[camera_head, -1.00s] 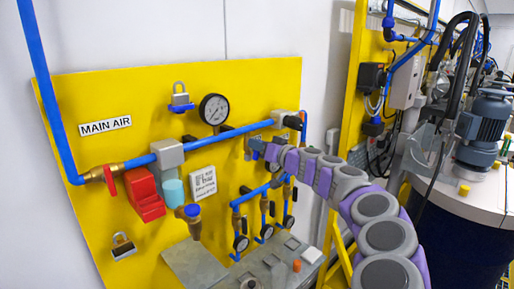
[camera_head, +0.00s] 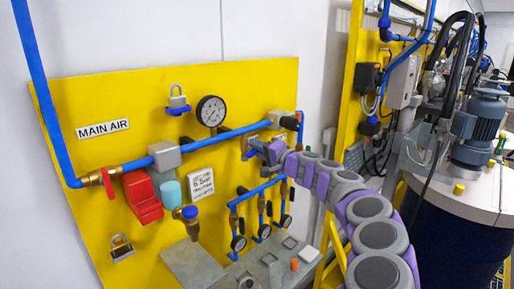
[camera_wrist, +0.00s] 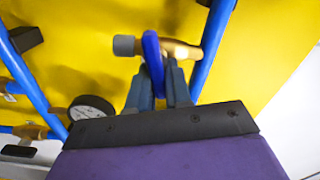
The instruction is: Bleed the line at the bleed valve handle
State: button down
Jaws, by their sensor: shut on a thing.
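In the wrist view my gripper (camera_wrist: 161,76) is shut on a blue lever, the bleed valve handle (camera_wrist: 152,50). The handle stands up between the two fingers and crosses a brass valve body (camera_wrist: 182,50) with a grey end cap (camera_wrist: 124,45). In the head view my gripper (camera_head: 262,150) is at the right part of the yellow panel (camera_head: 90,190), just below the blue main pipe. There my gripper and arm hide most of the handle, and its exact angle cannot be told.
A large gauge (camera_head: 211,111), a padlock (camera_head: 178,97) and a red block (camera_head: 142,196) are on the panel to the left. Small regulators with gauges (camera_head: 239,243) hang below my gripper. A grey box (camera_head: 196,262) juts out at the bottom. A drum (camera_head: 450,220) stands right.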

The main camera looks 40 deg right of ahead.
jog(key=shift+d+f+m, duration=0.1)
jog(key=shift+f+m, duration=0.15)
jog(key=shift+m, duration=0.55)
jog(key=shift+d+f+m, duration=0.1)
jog(key=shift+f+m, duration=0.1)
jog(key=shift+m, duration=0.6)
jog(key=shift+a+f, duration=0.1)
jog(key=c, duration=1.4)
grip_release()
jog(key=shift+o, duration=1.3)
jog(key=shift+d+p, duration=0.25)
jog(key=shift+p, duration=0.05)
jog(key=s+d+b, duration=0.1)
jog(key=s, duration=1.6)
jog(key=shift+s+d, duration=0.15)
jog(key=shift+d, duration=0.1)
